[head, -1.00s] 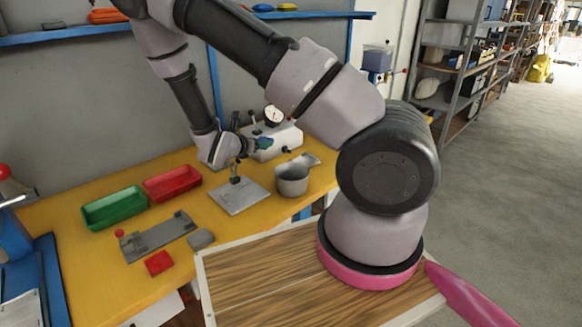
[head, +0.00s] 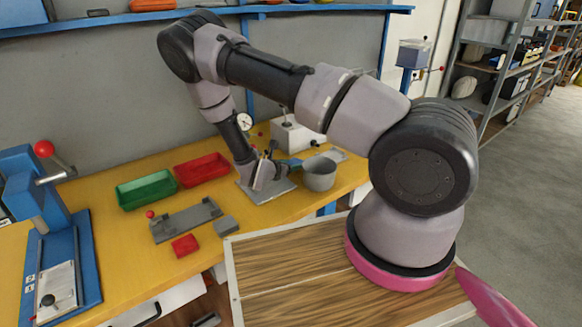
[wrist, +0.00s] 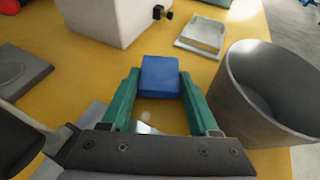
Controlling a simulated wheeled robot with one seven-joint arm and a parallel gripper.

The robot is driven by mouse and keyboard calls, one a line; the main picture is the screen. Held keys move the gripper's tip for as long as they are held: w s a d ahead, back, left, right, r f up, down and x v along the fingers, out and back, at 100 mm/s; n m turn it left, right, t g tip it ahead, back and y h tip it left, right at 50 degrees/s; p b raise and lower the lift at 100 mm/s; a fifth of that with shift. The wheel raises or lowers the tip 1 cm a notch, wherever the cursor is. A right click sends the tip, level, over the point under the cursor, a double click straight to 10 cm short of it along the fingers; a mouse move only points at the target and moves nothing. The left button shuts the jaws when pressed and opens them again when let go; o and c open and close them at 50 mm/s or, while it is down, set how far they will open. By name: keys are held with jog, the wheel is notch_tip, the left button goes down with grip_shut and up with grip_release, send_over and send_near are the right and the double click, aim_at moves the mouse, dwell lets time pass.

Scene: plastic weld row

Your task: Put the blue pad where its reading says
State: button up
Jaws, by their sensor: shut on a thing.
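The blue pad (wrist: 160,77) is a small block between the tips of my gripper's teal fingers in the wrist view. My gripper (head: 292,163) is shut on it, above the yellow bench beside the metal pot (head: 319,174). In the head view the pad is too small to tell from the fingers. A round dial gauge (head: 244,121) stands behind my forearm; its reading is too small to read. A green tray (head: 146,190) and a red tray (head: 202,170) stand on the bench, left of my gripper.
A grey box-shaped device (head: 296,135) stands behind my gripper. A grey fixture (head: 186,220), a red block (head: 185,245) and a grey block (head: 226,225) lie in front of the trays. A blue lever press (head: 60,250) stands at the left.

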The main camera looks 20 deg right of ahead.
jog(key=shift+w+f, duration=0.3)
jog(key=shift+f, duration=0.25)
jog(key=shift+d, duration=0.1)
jog(key=o, duration=1)
jog(key=shift+f, duration=0.15)
jog(key=o, duration=0.4)
jog(key=shift+c, duration=0.2)
